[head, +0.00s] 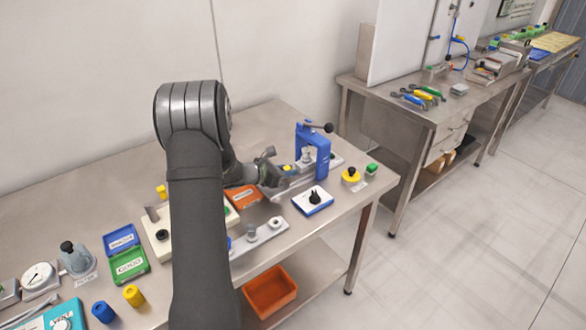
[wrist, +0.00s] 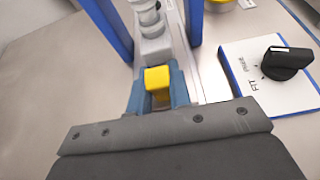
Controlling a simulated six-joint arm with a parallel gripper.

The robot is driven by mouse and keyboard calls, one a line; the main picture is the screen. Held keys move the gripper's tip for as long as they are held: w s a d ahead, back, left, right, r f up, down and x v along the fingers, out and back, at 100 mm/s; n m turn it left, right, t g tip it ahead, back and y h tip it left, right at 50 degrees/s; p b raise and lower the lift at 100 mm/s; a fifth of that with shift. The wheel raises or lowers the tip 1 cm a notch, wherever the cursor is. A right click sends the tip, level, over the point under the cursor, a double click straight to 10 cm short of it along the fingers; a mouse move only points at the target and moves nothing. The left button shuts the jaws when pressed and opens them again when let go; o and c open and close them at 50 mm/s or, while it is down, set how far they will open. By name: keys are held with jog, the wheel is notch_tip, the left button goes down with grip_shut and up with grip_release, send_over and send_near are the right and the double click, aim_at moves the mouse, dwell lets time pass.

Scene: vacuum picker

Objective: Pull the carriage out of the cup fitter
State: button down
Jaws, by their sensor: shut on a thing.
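The cup fitter (head: 319,150) is a blue upright frame with a black-knobbed lever, at the right part of the bench. Its blue posts (wrist: 196,22) flank the top of the wrist view. The carriage has a yellow grip block (wrist: 157,77), also visible in the head view (head: 287,167). A pale grey stepped fitting (wrist: 152,28) stands just beyond the block, between the posts. My gripper (wrist: 158,98) is shut on the yellow block from in front of the frame. The fingers hide the block's sides and lower part.
A white and blue switch panel (wrist: 268,75) with a black knob sits close to the right of my gripper. A yellow piece with a black knob (head: 351,175) and a green block (head: 372,169) lie right of the fitter. Labelled trays (head: 130,263) and fixtures lie left.

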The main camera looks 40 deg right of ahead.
aim_at(267, 189)
jog(key=a, duration=0.8)
jog(key=c, duration=1.3)
grip_release()
jog(key=v, duration=1.7)
jog(key=shift+a, duration=0.3)
jog(key=x, duration=1.8)
jog(key=shift+r, duration=0.2)
